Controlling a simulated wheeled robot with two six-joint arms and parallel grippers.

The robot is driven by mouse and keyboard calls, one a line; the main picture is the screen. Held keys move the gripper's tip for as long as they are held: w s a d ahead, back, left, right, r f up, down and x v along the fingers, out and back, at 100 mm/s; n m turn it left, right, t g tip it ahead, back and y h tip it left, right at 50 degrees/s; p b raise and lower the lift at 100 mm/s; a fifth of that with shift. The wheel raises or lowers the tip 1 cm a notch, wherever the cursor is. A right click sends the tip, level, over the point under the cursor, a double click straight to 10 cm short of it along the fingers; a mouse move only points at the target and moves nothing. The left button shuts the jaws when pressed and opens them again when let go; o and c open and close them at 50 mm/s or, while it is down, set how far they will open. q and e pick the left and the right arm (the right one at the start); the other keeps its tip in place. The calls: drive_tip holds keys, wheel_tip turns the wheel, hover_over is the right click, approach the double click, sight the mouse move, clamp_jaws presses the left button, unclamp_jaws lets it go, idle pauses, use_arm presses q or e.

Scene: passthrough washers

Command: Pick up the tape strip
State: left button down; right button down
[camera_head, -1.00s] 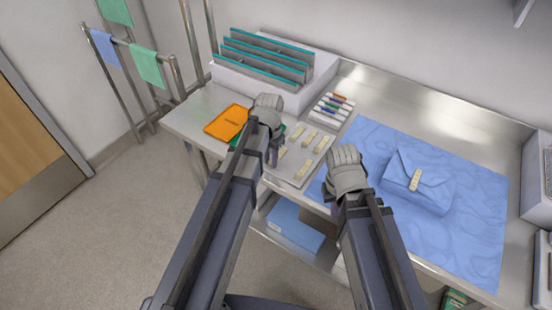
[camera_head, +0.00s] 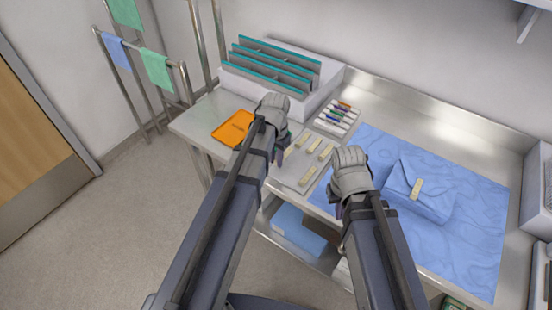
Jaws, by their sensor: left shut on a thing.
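Several cream tape strips lie on a grey tray, one (camera_head: 326,152) at its right and another (camera_head: 309,175) nearer the front. My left gripper (camera_head: 280,157) is over the tray's left side, shut on a tape strip (camera_head: 289,150) that shows just beside its fingers; the grip itself is mostly hidden by my arm. My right gripper (camera_head: 338,208) hangs at the table's front edge by the blue wrap. Its fingers are largely hidden, so I cannot tell if they are open. A blue wrapped pack (camera_head: 430,198) with a tape strip (camera_head: 416,189) on it lies to the right.
An orange pouch (camera_head: 231,129) lies left of my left gripper. A white rack (camera_head: 300,95) with teal-edged dividers stands behind. Coloured markers (camera_head: 336,115) lie behind the tray (camera_head: 286,178). A blue wrap sheet (camera_head: 475,245) covers the right of the steel table.

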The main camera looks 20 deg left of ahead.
use_arm(q)
wheel_tip(320, 180, up, 7)
drive_tip(key=p, duration=0.5)
drive_tip(key=shift+f, duration=0.2)
wheel_tip(320, 180, down, 3)
drive_tip(key=shift+r+b, duration=0.1)
drive_tip(key=shift+b, duration=1.05)
drive_tip(key=shift+r, duration=0.1)
